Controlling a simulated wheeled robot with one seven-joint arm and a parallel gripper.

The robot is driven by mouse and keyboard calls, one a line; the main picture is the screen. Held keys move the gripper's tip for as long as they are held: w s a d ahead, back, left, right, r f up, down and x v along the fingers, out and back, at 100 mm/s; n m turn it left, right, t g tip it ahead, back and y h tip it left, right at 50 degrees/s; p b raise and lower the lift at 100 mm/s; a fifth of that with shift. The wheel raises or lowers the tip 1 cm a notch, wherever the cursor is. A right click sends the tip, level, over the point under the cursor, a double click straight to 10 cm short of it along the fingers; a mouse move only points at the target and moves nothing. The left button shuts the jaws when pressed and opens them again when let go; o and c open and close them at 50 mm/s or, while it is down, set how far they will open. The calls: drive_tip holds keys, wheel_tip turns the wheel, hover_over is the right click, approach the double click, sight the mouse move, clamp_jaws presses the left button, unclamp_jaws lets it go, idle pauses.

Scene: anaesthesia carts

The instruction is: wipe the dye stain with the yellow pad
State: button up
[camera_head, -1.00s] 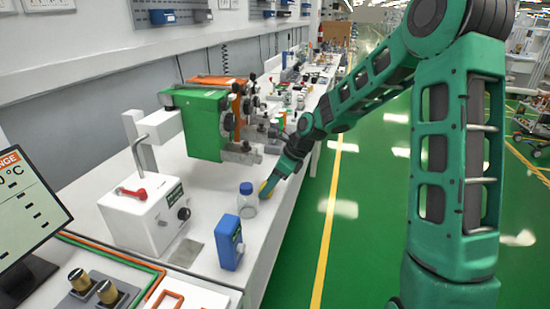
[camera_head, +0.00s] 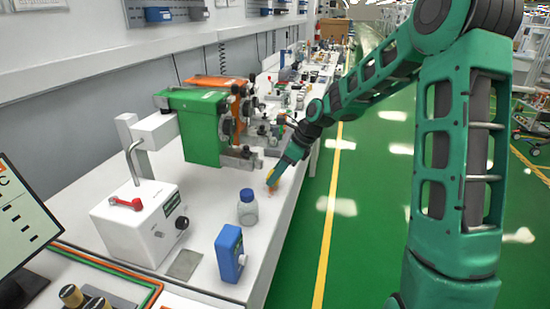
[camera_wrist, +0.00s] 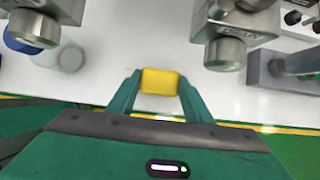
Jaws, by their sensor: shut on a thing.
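The yellow pad (camera_wrist: 160,82) is held between the two green fingers of my gripper (camera_wrist: 158,92) in the wrist view. In the head view, my gripper (camera_head: 275,176) is low over the right edge of the white bench, with the pad (camera_head: 270,176) at its tip. A small orange mark (camera_head: 271,188) shows on the bench just in front of the pad and looks like the dye stain. I cannot tell whether the pad touches the bench. No stain shows in the wrist view, where the pad and fingers may cover it.
A blue-capped clear bottle (camera_head: 247,210) stands nearer, left of my gripper. A blue box (camera_head: 230,252) stands nearer still. A green clamped device (camera_head: 203,128) with metal knobs overhangs the bench to the left. The bench's right edge is close, with green floor (camera_head: 375,200) beyond.

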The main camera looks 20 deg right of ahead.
drive_tip(key=shift+w+r, duration=0.15)
drive_tip(key=shift+r, duration=2.7)
